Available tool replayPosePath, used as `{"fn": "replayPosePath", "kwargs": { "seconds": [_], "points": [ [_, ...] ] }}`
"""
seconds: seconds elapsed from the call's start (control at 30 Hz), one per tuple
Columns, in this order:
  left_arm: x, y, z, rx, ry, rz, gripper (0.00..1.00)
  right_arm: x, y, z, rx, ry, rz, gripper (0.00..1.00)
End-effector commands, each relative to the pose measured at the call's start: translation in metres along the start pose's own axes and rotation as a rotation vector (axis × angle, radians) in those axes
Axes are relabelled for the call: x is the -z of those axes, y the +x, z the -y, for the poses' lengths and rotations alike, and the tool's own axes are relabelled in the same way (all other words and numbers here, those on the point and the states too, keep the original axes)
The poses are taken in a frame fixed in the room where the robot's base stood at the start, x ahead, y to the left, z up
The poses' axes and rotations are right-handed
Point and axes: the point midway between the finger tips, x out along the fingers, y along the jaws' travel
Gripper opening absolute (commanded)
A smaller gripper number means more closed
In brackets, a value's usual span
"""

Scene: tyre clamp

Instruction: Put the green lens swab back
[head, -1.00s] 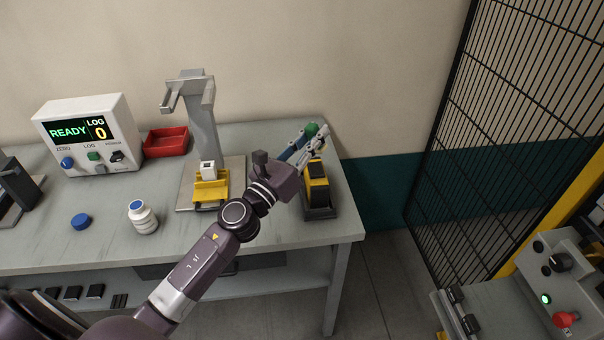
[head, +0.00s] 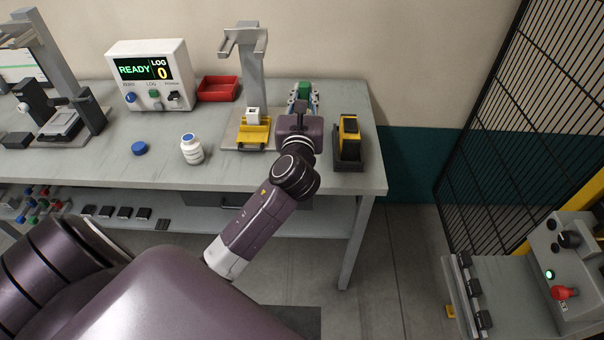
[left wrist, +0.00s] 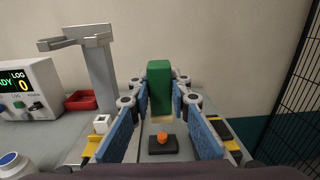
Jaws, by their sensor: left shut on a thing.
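The green lens swab (head: 304,89) shows as a green block at the far end of my left gripper (head: 303,103), over the back right of the workbench. In the left wrist view, the green lens swab (left wrist: 159,86) is upright between the blue-padded fingers of my left gripper (left wrist: 160,104). The gripper is shut on it, and a pale tip shows under the green part. In the head view my own wrist hides most of the fingers. My right gripper is not in view.
A dark block with an orange knob (left wrist: 162,141) sits below the swab. A yellow-black device (head: 348,140) stands right of my wrist. A grey stand (head: 250,75) with a yellow cradle (head: 253,134) is to the left. A white bottle (head: 191,150) and blue cap (head: 139,148) lie farther left.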

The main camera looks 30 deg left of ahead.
Motion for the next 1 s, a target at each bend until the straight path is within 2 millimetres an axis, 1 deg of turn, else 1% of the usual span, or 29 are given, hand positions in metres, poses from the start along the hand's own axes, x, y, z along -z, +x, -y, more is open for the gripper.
{"fn": "replayPosePath", "kwargs": {
  "seconds": [0.07, 0.17, 0.37, 0.5, 0.6, 0.7, 0.87, 1.0],
  "points": [
    [0.007, -0.002, -0.005, -0.026, 0.011, -0.012, 0.0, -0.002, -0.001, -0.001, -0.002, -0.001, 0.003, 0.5],
    [0.026, -0.002, -0.008, -0.039, 0.017, -0.02, 0.0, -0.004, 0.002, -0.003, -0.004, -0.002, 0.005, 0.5],
    [0.08, -0.003, -0.008, -0.037, 0.019, -0.02, 0.0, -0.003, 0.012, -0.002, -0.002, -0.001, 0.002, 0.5],
    [0.118, -0.003, -0.009, -0.036, 0.019, -0.019, 0.0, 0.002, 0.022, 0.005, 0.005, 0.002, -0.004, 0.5],
    [0.14, -0.003, -0.009, -0.036, 0.018, -0.016, 0.0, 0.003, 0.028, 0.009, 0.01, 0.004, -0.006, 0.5],
    [0.154, -0.004, -0.009, -0.033, 0.017, -0.015, 0.0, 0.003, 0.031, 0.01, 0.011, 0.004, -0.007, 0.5],
    [0.165, -0.003, -0.009, -0.034, 0.017, -0.013, 0.0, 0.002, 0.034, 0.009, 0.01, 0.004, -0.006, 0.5],
    [0.188, -0.004, -0.009, -0.034, 0.018, -0.015, 0.0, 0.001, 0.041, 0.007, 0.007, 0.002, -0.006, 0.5]
  ]
}}
